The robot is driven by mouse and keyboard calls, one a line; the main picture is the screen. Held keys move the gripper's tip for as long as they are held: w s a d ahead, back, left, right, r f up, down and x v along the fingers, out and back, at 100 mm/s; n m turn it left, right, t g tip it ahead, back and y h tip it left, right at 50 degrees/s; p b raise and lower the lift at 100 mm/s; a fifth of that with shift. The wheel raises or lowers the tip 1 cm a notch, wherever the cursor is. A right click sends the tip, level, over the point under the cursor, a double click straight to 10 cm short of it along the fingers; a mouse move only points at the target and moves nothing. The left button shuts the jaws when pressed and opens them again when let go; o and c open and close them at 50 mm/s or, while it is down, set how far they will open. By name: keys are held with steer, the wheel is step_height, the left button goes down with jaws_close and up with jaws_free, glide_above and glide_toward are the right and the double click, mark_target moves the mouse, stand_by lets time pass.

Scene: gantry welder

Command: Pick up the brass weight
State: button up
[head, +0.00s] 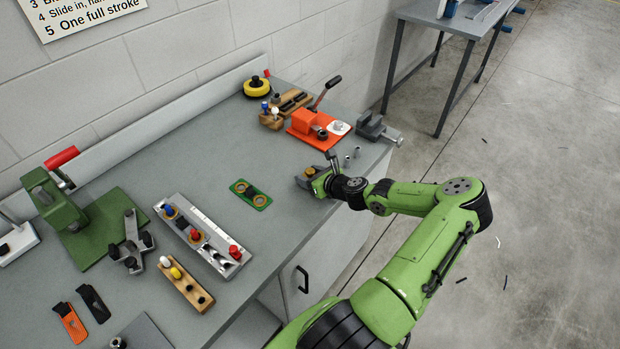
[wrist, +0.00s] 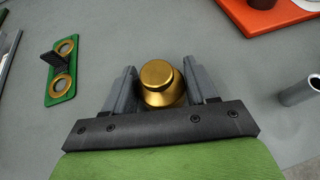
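The brass weight (wrist: 160,85) is a gold, round, knobbed piece. In the wrist view it sits between the two grey fingers of my gripper (wrist: 160,82), with a finger close on each side. The gap is nearly filled by the weight; I cannot tell whether both fingers press on it. In the head view my gripper (head: 308,178) is low over the bench's right front part, with the brass weight (head: 310,171) showing at its fingers. I cannot tell whether the weight rests on the bench. Its lower part is partly hidden.
A green plate with two brass rings (head: 251,193) lies left of my gripper. The grey bench (head: 268,235) is clear in front of the green plate.

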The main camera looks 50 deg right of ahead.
mark_target(309, 170)
steer(key=c, duration=0.8)
step_height(309, 170, up, 10)
steer(key=p, duration=0.2)
steer(key=shift+r+p, duration=0.1)
steer(key=shift+p, duration=0.25)
steer(key=shift+w, duration=0.1)
